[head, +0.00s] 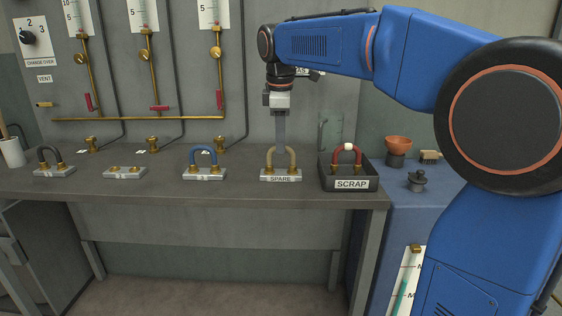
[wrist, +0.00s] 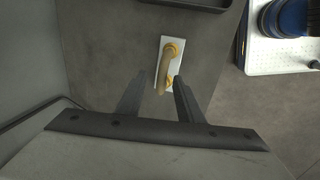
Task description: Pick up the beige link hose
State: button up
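The beige link hose (head: 270,160) is an upright arch on the grey block labelled SPARE (head: 281,176), its ends in brass fittings. It also shows in the wrist view (wrist: 165,68), on its pale block. My gripper (head: 281,145) points straight down over the hose, with the fingertips about level with the top of the arch. In the wrist view my gripper (wrist: 161,80) is open, one finger on each side of the hose. A gap shows between the fingers and the hose; how deep the fingers reach is hard to tell.
Right of the hose is the dark SCRAP tray (head: 350,184) holding a red hose (head: 346,150). A blue hose (head: 203,153) on a block stands to the left, then an empty block (head: 125,172) and a black hose (head: 49,153). The bench front is clear.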

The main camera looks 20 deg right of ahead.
jog(key=shift+w+f, duration=0.2)
jog(key=shift+f, duration=1.6)
jog(key=shift+c, duration=0.7)
grip_shut()
